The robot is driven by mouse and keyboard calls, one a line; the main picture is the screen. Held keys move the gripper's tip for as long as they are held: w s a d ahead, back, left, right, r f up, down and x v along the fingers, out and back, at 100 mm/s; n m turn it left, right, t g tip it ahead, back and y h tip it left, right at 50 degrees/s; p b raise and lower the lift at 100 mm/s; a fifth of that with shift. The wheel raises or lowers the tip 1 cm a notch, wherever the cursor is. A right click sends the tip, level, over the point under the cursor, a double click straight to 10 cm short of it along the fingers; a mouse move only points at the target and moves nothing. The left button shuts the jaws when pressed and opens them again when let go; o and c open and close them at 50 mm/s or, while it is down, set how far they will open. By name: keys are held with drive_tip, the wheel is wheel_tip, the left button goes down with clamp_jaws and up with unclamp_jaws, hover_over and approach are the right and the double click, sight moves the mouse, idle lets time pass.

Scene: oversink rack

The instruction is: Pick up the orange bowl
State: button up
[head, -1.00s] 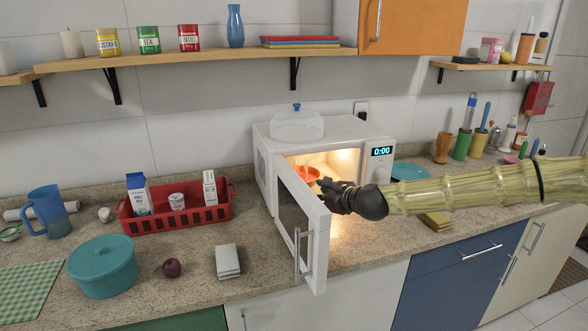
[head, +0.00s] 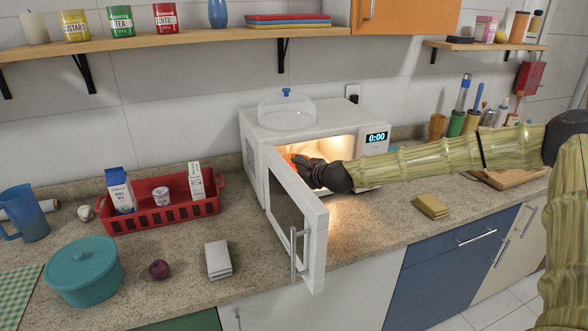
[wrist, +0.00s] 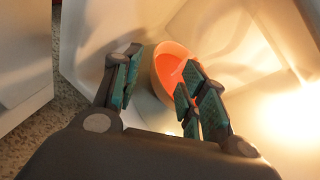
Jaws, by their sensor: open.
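The orange bowl (wrist: 168,62) is inside the lit microwave (head: 306,139). In the wrist view it lies just beyond and between my fingers, and the right finger covers part of it. In the head view only a small orange piece of the bowl (head: 289,157) shows at the microwave's mouth. My gripper (head: 300,170) reaches into the microwave past the open door. In the wrist view my gripper (wrist: 157,88) is open, with the fingers apart. I cannot tell whether a finger touches the bowl.
The microwave door (head: 296,222) stands open toward the front, left of my arm. A red basket (head: 165,213) with cartons and a teal pot (head: 85,271) stand to the left. A yellow sponge (head: 431,207) lies on the counter (head: 365,232) to the right.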

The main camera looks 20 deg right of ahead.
drive_tip(key=shift+p+x, duration=0.4)
drive_tip(key=shift+x, duration=2.3)
clamp_jaws()
